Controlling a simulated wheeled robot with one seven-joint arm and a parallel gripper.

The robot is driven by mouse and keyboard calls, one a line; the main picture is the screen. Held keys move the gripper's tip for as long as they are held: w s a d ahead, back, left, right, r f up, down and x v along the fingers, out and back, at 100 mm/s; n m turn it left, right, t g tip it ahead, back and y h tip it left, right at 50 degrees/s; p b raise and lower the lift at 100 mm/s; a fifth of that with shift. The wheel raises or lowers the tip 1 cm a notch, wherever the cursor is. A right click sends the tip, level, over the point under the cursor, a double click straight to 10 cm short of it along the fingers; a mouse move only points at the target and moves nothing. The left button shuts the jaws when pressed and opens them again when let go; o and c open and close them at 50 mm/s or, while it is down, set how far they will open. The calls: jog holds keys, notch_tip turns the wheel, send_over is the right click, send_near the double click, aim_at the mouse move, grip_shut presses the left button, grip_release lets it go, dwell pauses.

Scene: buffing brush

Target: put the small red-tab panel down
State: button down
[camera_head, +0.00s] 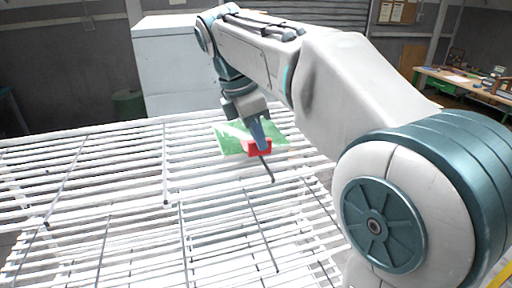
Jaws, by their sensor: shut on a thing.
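The small panel (231,139) is a flat green sheet with a paler patch, and it has a red tab (261,147) on its near side. My gripper (259,141) points down and is shut on the panel at the red tab. The fingers hide part of the tab and the panel's middle. The panel is over the far part of the white slatted rack (120,190). I cannot tell whether it touches the slats.
The white rack has wide bare areas to the left and in front. Dark thin rods (267,169) cross its slats. A pale cabinet (168,65) stands behind it. A wooden workbench (470,85) with items is at the far right.

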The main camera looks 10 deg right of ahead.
aim_at(258, 154)
jog(key=shift+a+f, duration=0.1)
jog(key=shift+f, duration=1.95)
jog(key=shift+f, duration=0.15)
jog(key=c, duration=1.5)
grip_release()
jog(key=v, duration=1.2)
jog(key=shift+p, duration=0.35)
jog(key=s+d+f+m+t+y, duration=0.1)
jog(key=s+d+f+m, duration=0.3)
jog(key=f, duration=0.4)
jog(key=s+d+f+m+t+y, duration=0.1)
jog(key=s+d+f+m, duration=0.3)
jog(key=m, duration=0.5)
jog(key=s+d+f+m+t+y, duration=0.1)
jog(key=s+d+f+m, duration=0.3)
jog(key=s+f+m, duration=0.3)
notch_tip(258, 154, down, 5)
jog(key=shift+d+r, duration=0.2)
jog(key=shift+d, duration=0.15)
